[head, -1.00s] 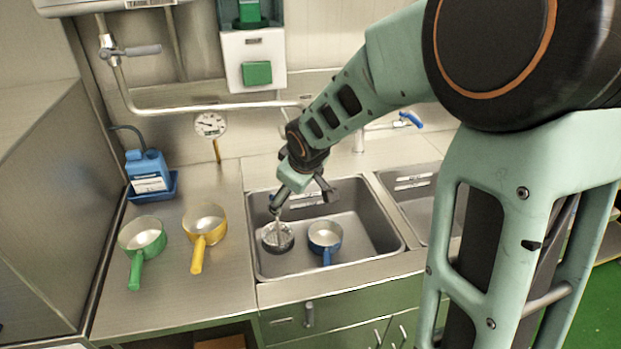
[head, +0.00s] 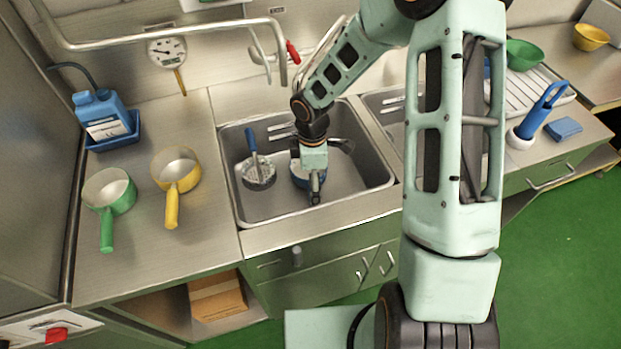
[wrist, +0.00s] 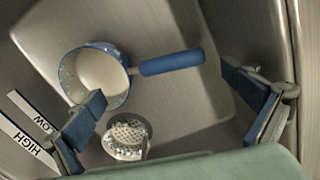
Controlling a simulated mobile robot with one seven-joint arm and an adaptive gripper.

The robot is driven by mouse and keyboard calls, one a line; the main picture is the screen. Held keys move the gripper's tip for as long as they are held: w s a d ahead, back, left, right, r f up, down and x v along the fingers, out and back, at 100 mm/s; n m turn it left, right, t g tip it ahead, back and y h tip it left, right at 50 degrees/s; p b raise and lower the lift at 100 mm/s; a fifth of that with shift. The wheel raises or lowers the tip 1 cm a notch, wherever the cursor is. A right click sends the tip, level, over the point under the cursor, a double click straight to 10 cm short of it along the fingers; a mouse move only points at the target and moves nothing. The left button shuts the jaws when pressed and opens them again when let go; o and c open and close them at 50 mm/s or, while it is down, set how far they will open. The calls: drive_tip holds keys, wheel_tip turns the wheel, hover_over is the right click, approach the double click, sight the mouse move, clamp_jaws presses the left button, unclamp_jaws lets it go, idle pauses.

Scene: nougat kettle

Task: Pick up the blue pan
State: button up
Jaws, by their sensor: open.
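The blue pan sits in the left sink basin (head: 372,186). In the head view its bowl (head: 298,178) is partly hidden behind my gripper (head: 315,188). In the wrist view the pan (wrist: 97,75) shows whole, with a pale inside and its blue handle (wrist: 170,63) pointing right. My gripper (wrist: 166,92) is open and empty above the basin, one finger at each side of the wrist view. The handle shows between the two fingers in the picture. The height gap cannot be told.
A round perforated tool (head: 258,173) with a blue handle lies left of the pan in the basin; it also shows in the wrist view (wrist: 126,136). Basin walls surround my gripper. A yellow pan (head: 176,168) and green pan (head: 110,192) stand on the left counter.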

drive_tip(key=f, duration=0.5)
drive_tip(key=shift+s+f, duration=0.2)
drive_tip(key=shift+f, duration=0.1)
drive_tip(key=shift+r, duration=0.1)
drive_tip(key=c, duration=1.3)
